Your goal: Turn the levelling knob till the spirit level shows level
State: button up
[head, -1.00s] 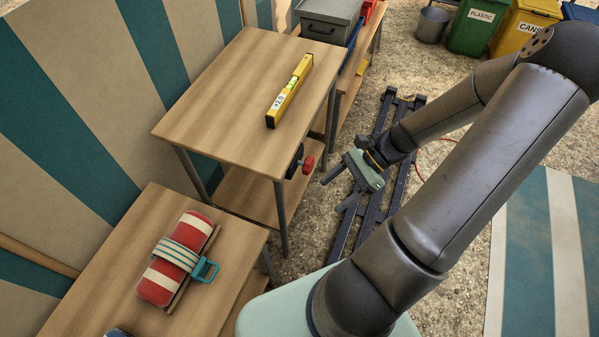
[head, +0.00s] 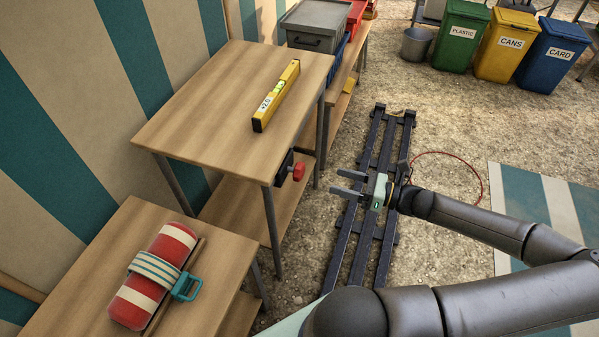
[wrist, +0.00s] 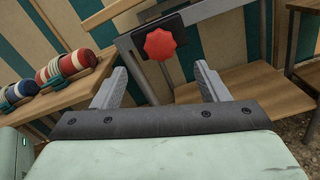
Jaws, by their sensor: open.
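The yellow spirit level (head: 277,95) lies on the wooden table top (head: 200,110) in the head view. A small readout and a vial show on it, too small to read. The red levelling knob (head: 298,171) sits on a dark bracket on the table's right side, below the top. In the wrist view the lobed red knob (wrist: 160,45) is ahead, between and beyond my fingers. My gripper (head: 345,183) is open and empty, to the right of the knob in the head view and apart from it. Both fingers (wrist: 162,85) show in the wrist view.
A lower table at front left holds a strapped red-and-white roll (head: 157,272). A grey box (head: 318,27) stands on a bench behind. Dark rails (head: 372,235) lie on the gravel below my arm. Several bins (head: 505,45) stand far back. Space between gripper and knob looks clear.

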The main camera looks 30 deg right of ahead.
aim_at(303, 171)
jog(key=b+x, duration=0.2)
jog(key=x, duration=1)
jog(key=c, duration=1)
